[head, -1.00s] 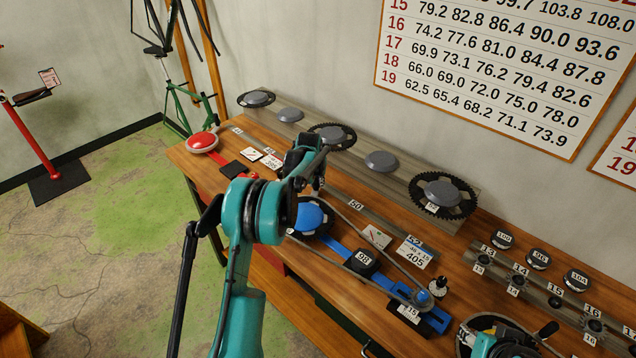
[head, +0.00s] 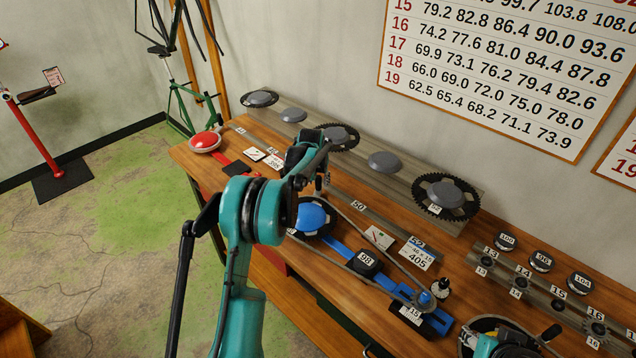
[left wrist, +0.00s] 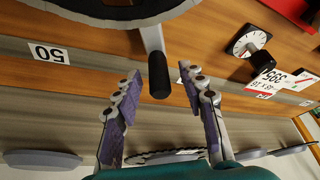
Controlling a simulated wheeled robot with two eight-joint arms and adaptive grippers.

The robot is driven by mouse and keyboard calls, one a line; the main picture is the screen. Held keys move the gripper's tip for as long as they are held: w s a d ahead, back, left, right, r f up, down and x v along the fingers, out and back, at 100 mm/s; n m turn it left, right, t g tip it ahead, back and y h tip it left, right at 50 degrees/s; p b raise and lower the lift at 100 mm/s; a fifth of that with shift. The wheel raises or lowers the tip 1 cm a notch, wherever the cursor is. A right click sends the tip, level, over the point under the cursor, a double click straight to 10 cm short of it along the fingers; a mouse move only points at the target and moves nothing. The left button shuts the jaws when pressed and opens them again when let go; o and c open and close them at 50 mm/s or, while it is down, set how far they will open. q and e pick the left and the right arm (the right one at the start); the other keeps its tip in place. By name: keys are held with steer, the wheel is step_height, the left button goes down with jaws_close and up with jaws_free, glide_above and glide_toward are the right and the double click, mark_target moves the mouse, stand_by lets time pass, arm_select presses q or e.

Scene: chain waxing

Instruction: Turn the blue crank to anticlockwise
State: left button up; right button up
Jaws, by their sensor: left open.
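The blue crank wheel (head: 311,217) lies on the bench, its blue hub ringed by a dark chainring and partly hidden by my left arm. The wheel's rim shows at the top of the left wrist view (left wrist: 95,14). A grey crank arm runs from it to a black handle (left wrist: 159,76). My left gripper (head: 308,160) is open by the handle. In the left wrist view the handle appears between the two fingertips, with gaps on both sides. I cannot tell how deep it sits. My right gripper is not in view.
A chain runs from the crank wheel to a small blue-capped sprocket (head: 425,298). A black block marked 98 (head: 366,262) sits between them. Chainrings and grey discs (head: 384,162) line the back rail. A red-topped dish (head: 205,141) stands at the far left. A round pan (head: 475,330) is at the lower right.

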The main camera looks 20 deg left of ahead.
arm_select(q)
steer(key=a+v, duration=0.1)
steer(key=v, duration=0.9)
steer(key=shift+d, duration=0.4)
steer(key=shift+s, duration=0.1)
steer(key=s+d+r+m+t+b, duration=0.1)
steer(key=s+d+r+b, duration=0.15)
steer(key=s+d, duration=0.45)
steer(key=s+d+r+b, duration=0.2)
steer(key=s+d+r, duration=0.15)
steer(key=s, duration=0.75)
steer(key=s+d+f+b, duration=0.1)
steer(key=s+d+f, duration=0.1)
steer(key=s, duration=0.4)
steer(key=s+d+f+m+t+b, duration=0.1)
steer(key=s+d+f, duration=0.1)
steer(key=s+f, duration=0.3)
steer(key=s+d+f+h, duration=0.1)
steer(key=s+f, duration=0.2)
steer(key=s, duration=0.5)
steer(key=shift+s+d+f+t+b, duration=0.3)
steer(key=shift+d+f+t+b, duration=0.1)
